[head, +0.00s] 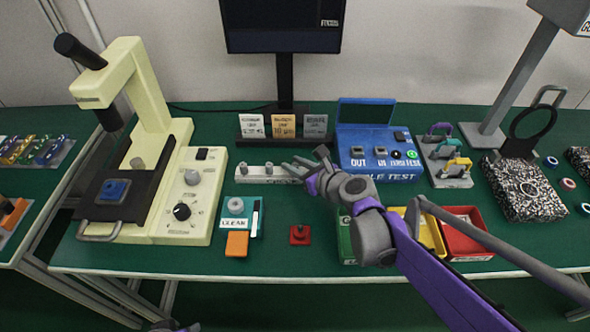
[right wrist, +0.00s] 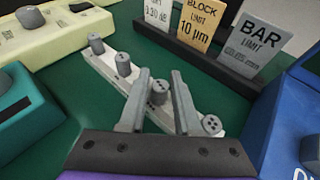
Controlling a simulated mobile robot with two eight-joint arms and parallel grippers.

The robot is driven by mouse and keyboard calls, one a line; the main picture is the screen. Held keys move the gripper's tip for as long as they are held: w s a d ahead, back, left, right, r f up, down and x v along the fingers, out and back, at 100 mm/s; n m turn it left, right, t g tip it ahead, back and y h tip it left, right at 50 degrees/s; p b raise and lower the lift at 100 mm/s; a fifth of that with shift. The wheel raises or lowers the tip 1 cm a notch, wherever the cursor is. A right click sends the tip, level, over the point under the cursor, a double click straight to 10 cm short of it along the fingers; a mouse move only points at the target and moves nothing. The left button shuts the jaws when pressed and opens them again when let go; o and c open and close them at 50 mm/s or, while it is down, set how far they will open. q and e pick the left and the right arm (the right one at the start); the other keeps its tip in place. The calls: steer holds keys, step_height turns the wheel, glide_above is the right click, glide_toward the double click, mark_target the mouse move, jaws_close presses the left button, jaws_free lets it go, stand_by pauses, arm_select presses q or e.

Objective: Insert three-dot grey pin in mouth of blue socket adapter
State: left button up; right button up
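The three-dot grey pin (right wrist: 159,88) stands upright in a white rack (right wrist: 181,117), with my right gripper (right wrist: 164,80) around it. The gripper's two fingers are apart, one on each side of the pin, with a small gap at the right finger. In the head view my right gripper (head: 291,166) is over the right part of the rack (head: 256,179) and hides the pins there. A blue block (head: 117,189), which looks like the blue socket adapter, sits on the dark plate of the cream press at left; its mouth is too small to make out.
Other grey pins (right wrist: 123,63) stand in the rack, one with several dots (right wrist: 212,125) just right of my fingers. Label cards (head: 283,126) stand behind it. The cream press (head: 182,214) is at left, the blue test box (head: 372,154) at right. Green tabletop shows in front.

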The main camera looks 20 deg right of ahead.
mark_target(293, 164)
steer(key=x, duration=0.3)
steer(key=shift+f+b, duration=0.1)
steer(key=shift+b, duration=0.2)
jaws_close()
